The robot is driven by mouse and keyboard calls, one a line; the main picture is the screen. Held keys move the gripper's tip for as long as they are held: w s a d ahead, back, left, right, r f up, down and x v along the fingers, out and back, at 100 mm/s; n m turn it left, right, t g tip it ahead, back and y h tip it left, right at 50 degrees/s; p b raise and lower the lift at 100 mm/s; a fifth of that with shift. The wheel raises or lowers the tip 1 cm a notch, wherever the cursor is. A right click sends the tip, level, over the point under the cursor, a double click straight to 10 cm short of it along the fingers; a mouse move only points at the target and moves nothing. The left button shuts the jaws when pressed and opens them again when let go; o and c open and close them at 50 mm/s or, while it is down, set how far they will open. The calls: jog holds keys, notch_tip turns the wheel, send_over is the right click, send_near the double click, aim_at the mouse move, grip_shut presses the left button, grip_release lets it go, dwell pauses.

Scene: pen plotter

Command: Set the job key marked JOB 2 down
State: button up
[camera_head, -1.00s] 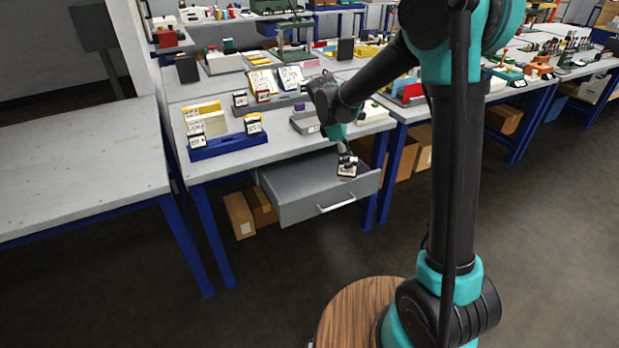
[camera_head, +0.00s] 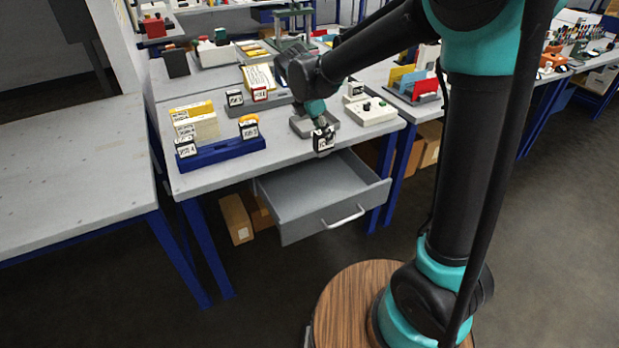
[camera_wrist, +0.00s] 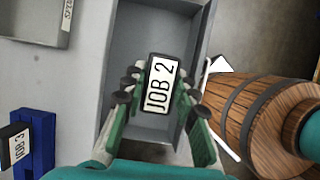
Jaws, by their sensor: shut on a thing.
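The job key marked JOB 2 (camera_wrist: 160,84) is black with a white label. My gripper (camera_wrist: 158,95) is shut on it, one finger on each side, and the label faces the wrist camera. In the head view the key (camera_head: 323,143) hangs in my gripper (camera_head: 321,128), above the back part of the open drawer, near the table's front edge. The grey drawer (camera_head: 300,222) is pulled out under the table and its visible inside is empty. In the wrist view the drawer (camera_wrist: 190,22) lies below the key.
A blue rack (camera_head: 222,152) with cards and keys stands at the table's left; a key marked JOB 3 (camera_wrist: 15,145) shows there. A grey tray (camera_head: 300,127) is behind my gripper. A white control box (camera_head: 372,112) stands right of it. Bare tabletop lies between rack and tray.

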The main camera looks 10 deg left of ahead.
jog(key=shift+w+a+f, duration=0.1)
jog(key=shift+w+f, duration=0.15)
notch_tip(320, 180, down, 20)
jog(key=shift+r, duration=0.25)
jog(key=shift+f, duration=0.1)
jog(key=o, duration=1.1)
